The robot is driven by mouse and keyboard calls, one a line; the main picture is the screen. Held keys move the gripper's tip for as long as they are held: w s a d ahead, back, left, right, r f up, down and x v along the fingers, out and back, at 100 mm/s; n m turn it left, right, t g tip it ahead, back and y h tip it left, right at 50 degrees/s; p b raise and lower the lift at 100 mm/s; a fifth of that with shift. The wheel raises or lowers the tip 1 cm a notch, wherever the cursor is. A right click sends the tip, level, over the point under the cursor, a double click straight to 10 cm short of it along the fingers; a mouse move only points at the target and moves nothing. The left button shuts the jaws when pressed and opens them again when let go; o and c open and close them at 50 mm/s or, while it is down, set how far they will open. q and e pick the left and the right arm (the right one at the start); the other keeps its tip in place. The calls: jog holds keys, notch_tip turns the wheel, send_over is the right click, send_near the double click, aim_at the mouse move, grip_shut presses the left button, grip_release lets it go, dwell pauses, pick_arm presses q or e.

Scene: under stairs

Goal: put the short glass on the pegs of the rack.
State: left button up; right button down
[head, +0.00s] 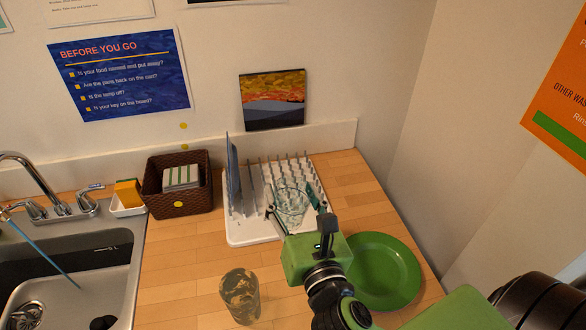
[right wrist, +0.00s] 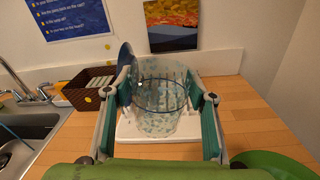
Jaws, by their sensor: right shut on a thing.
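The short glass (head: 291,211) is clear with pale blue speckles. It also shows in the right wrist view (right wrist: 158,122). My right gripper (head: 293,204) is shut on it, one finger on each side. The glass is over the front part of the white rack (head: 262,236), in front of rows of upright pegs (head: 289,168). I cannot tell whether it touches the rack or which end is its mouth. The right wrist view shows the rack's tray (right wrist: 128,131) behind and below the glass. My left gripper is not in view.
A dark blue plate (head: 233,172) stands at the rack's left side. A brown basket (head: 180,205) and the sink (head: 105,292) are to the left.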

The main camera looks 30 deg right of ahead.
aim_at(282, 180)
jog(key=shift+n+h, duration=0.4)
jog(key=shift+n, duration=0.2)
jog(key=w+r, duration=0.2)
jog(key=r, duration=0.1)
jog(key=w+r+p, duration=0.1)
jog(key=shift+a+r, duration=0.15)
jog(key=shift+a, duration=0.2)
jog(key=w+d+f, duration=0.3)
jog(key=f, duration=0.1)
jog(key=w+d+f, duration=0.3)
jog(key=w+f, duration=0.1)
jog(key=w+d+f, duration=0.3)
jog(key=d+f, duration=0.1)
jog(key=shift+w+p, duration=0.3)
jog(key=shift+w, duration=0.1)
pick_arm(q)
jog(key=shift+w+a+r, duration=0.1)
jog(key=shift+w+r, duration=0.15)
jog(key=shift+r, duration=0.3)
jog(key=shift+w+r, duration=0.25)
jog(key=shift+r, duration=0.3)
pick_arm(e)
jog(key=shift+a+f, duration=0.15)
